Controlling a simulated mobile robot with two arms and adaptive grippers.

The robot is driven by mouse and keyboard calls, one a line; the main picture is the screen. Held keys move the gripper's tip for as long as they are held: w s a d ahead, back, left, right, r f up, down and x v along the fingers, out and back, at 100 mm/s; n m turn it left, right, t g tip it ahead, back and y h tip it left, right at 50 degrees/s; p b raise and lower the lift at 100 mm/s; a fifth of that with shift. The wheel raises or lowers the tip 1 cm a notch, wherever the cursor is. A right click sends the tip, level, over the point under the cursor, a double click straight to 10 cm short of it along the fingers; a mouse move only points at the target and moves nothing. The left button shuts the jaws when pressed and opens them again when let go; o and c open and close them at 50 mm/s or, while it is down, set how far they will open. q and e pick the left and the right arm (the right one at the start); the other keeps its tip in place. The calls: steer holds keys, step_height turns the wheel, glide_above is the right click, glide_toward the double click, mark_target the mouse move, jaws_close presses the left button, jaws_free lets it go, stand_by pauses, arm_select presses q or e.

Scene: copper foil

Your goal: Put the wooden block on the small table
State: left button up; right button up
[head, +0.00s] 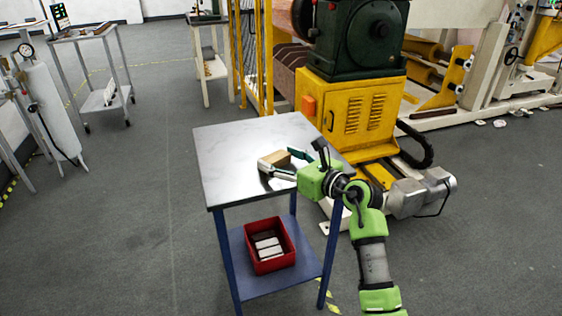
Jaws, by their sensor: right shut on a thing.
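The small table (226,155) stands in the middle of the head view, with a grey metal top, blue legs and a blue lower shelf. The wooden block (275,157) is a small brown box over the right part of the tabletop. My right gripper (277,161) reaches in from the right and is shut on the block, one finger on the near side and one on the far side. I cannot tell whether the block touches the tabletop or is just above it. My left gripper is out of view.
A red bin (287,244) with several pale blocks sits on the lower shelf. A yellow and green machine (352,115) stands close behind the table on the right. The left part of the tabletop is bare. A grey cart (85,34) stands at the back left.

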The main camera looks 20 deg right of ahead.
steer(key=o, duration=1.1)
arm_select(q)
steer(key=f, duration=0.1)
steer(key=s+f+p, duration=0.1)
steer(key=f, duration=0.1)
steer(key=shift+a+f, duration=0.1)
arm_select(e)
steer(key=v, duration=1.2)
